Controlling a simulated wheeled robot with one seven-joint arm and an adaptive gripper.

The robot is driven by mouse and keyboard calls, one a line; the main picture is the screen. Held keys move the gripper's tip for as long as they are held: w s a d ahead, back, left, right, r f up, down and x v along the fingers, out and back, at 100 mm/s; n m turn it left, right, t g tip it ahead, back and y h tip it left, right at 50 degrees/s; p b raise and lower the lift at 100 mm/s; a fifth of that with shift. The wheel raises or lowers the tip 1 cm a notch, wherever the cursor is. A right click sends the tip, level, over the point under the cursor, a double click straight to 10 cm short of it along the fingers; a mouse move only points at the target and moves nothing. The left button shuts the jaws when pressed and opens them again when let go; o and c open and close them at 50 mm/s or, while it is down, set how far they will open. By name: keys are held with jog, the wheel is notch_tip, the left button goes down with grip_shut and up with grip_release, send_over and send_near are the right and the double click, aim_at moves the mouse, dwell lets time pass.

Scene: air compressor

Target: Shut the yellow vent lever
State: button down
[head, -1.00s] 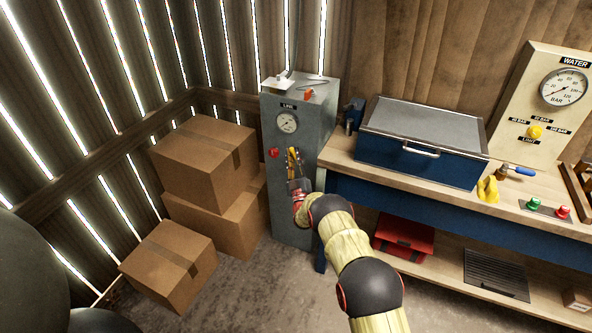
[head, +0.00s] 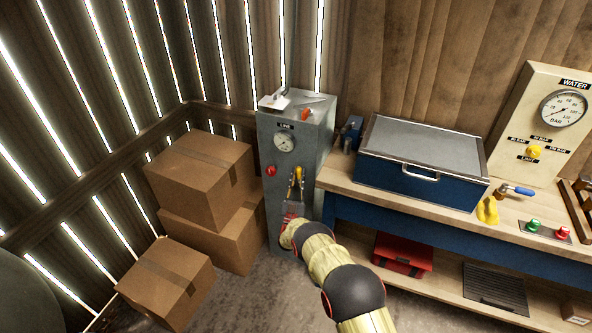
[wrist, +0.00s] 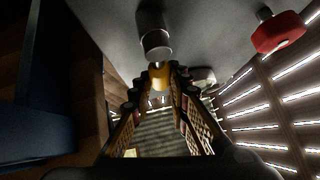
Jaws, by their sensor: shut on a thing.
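The yellow vent lever (head: 299,173) is on the front of the grey cabinet (head: 318,165), below its round gauge and to the right of a red knob (head: 271,171). My gripper (head: 296,188) is at the lever, reaching up to it from below. In the wrist view the fingers of my gripper (wrist: 159,74) close on the yellow lever (wrist: 158,76), just below a grey metal cylinder (wrist: 153,40). The fingers hide part of the lever.
The red knob also shows in the wrist view (wrist: 279,33), apart from the fingers. Cardboard boxes (head: 198,170) are stacked left of the cabinet. A workbench (head: 340,178) with a blue lidded box (head: 410,178) stands close on the right.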

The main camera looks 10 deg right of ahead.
jog(key=shift+f, duration=0.1)
jog(key=c, duration=1.8)
grip_release()
jog(key=shift+o, duration=0.6)
jog(key=v, duration=1.2)
